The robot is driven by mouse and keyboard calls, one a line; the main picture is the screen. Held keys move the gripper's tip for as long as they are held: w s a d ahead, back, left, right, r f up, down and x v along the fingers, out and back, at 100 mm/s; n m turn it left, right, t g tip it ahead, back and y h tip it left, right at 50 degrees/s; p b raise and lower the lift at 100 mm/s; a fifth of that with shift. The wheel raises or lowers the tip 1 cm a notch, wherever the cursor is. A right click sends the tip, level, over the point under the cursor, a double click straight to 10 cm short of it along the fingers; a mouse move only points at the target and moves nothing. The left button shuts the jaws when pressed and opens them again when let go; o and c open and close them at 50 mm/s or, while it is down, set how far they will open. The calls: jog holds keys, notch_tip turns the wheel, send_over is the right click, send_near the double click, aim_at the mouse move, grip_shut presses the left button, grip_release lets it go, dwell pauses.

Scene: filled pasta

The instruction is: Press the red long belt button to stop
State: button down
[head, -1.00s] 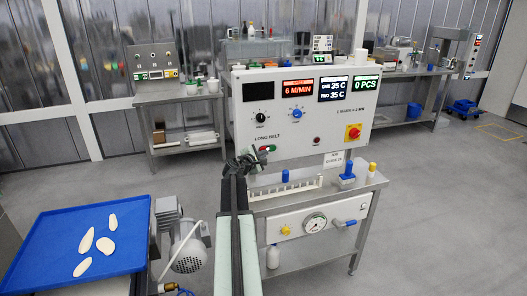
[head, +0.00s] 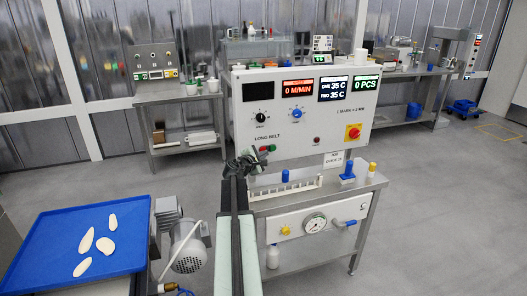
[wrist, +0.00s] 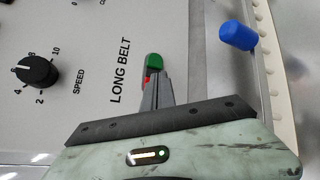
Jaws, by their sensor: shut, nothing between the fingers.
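The white control panel (head: 320,150) stands in the middle of the head view, with the label LONG BELT (wrist: 120,70) beside a button pair in the wrist view. The green button (wrist: 154,61) is clear; it also shows in the head view (head: 271,148). The red button (wrist: 148,80) is mostly hidden behind my fingertips. My gripper (wrist: 156,82) is shut and empty, its tips at the red button. Contact looks likely, but the fingers hide the exact spot. The speed display (head: 298,87) reads 0 M/MIN.
The black speed knob (wrist: 36,70) is left of the label. A blue bottle-like piece (wrist: 238,35) is to the right. A red emergency button (head: 353,132) is on the panel's right. A blue tray (head: 60,235) with several pale pieces is at left.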

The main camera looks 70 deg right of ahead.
jog(key=shift+s+a, duration=0.2)
jog(key=s+a, duration=0.1)
jog(key=a, duration=0.1)
jog(key=s+a, duration=0.2)
jog(key=shift+s, duration=0.1)
dwell(0.5)
dwell(0.5)
